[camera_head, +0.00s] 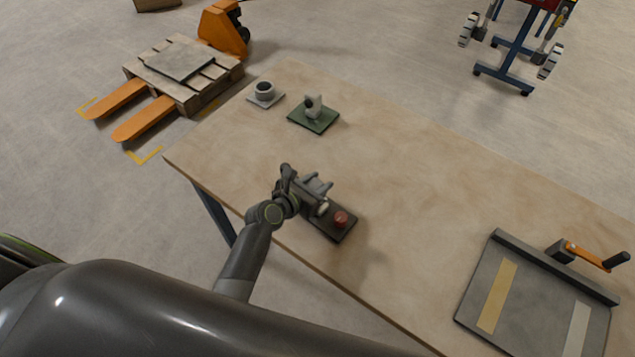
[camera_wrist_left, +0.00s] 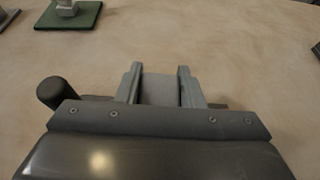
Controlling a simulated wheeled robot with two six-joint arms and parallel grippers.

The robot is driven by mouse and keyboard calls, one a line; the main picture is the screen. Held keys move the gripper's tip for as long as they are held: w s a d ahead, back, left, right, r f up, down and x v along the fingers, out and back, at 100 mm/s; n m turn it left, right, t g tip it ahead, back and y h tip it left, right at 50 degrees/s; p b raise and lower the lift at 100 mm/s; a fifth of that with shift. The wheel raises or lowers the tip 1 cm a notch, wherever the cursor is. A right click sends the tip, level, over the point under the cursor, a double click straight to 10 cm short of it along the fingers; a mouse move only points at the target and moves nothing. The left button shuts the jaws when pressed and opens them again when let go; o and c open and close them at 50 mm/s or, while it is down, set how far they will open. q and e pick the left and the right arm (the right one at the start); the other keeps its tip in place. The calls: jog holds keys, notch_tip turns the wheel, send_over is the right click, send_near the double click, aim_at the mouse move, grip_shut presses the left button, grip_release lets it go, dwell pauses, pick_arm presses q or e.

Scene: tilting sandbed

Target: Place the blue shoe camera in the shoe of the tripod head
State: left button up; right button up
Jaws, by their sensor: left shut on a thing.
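The green plate also shows in the left wrist view (camera_wrist_left: 82,18). My right gripper is out of view.
The middle of the table is clear.

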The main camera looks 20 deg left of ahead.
pick_arm(q)
jog(key=shift+f, duration=0.1)
jog(key=o, duration=0.9)
jog(key=shift+o, duration=0.8)
jog(key=shift+r, duration=0.2)
jog(key=shift+s+a, duration=0.15)
jog(key=shift+s, duration=0.2)
jog(key=v, duration=1.1)
jog(key=shift+a, duration=0.1)
